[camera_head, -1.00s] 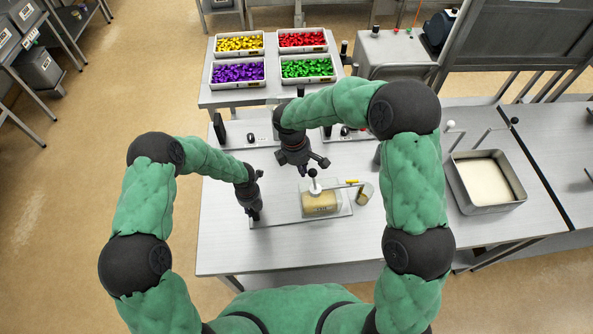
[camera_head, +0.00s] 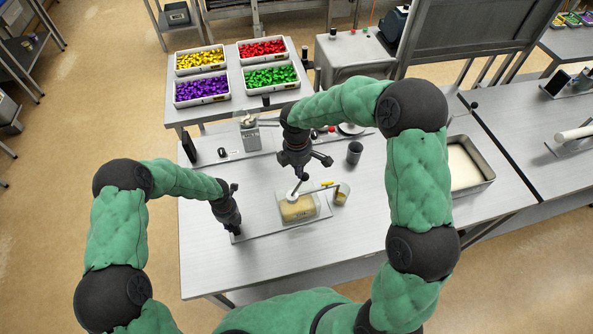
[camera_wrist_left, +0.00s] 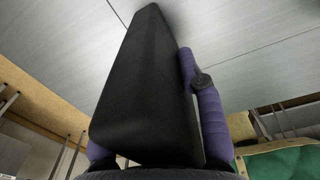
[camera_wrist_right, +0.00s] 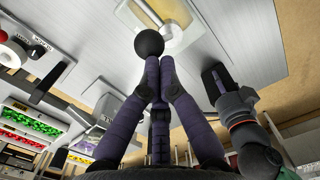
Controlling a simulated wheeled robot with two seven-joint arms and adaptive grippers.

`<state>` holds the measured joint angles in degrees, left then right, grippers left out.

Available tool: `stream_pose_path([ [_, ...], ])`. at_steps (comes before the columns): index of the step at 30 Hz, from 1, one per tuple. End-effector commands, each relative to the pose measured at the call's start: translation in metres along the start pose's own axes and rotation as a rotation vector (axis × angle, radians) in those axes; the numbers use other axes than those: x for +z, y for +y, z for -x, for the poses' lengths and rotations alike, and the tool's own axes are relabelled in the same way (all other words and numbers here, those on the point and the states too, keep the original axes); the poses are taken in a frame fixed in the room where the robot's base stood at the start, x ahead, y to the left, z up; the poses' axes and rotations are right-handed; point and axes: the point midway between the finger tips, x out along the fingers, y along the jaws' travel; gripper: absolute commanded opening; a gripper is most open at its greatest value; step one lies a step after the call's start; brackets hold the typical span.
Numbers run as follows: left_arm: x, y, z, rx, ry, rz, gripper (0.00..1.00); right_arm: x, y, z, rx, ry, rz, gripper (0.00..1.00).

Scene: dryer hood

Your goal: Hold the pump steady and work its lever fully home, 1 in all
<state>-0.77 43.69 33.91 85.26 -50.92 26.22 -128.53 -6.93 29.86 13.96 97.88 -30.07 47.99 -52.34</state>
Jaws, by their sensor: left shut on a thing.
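The pump (camera_head: 298,210) stands on a pale base plate in the middle of the table, with a see-through body holding yellowish stuff and a white cap. A rod slants up from the cap to a dark knob, the lever's end, which shows as a black ball in the right wrist view (camera_wrist_right: 149,43). My left gripper (camera_head: 234,226) is shut on a black upright block (camera_wrist_left: 150,85) at the plate's left end. My right gripper (camera_wrist_right: 160,74) has its fingers drawn together with their tips just below the ball; whether they touch it I cannot tell.
A small beaker (camera_head: 342,193) stands right of the pump under its spout. A dark cup (camera_head: 355,152) is behind it. A steel tray (camera_head: 470,187) is at the right. Trays of coloured pieces (camera_head: 202,91) stand on the back table. The table's front is clear.

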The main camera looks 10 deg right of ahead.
Motion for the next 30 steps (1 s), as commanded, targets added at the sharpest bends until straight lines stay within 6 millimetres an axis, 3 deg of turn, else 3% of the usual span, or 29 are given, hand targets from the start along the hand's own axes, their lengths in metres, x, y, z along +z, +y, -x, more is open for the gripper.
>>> stream_pose_path([
  [1,-0.010,0.000,-0.007,0.003,0.021,-0.003,0.00,0.001,0.000,-0.001,-0.001,-0.001,0.000,0.00],
  [16,-0.010,0.000,-0.007,0.002,0.021,-0.003,0.00,0.002,0.001,0.006,0.001,0.000,-0.001,0.00],
  [30,-0.010,0.000,-0.007,0.002,0.021,-0.003,0.00,0.029,0.005,0.077,0.004,0.001,-0.001,0.00],
])
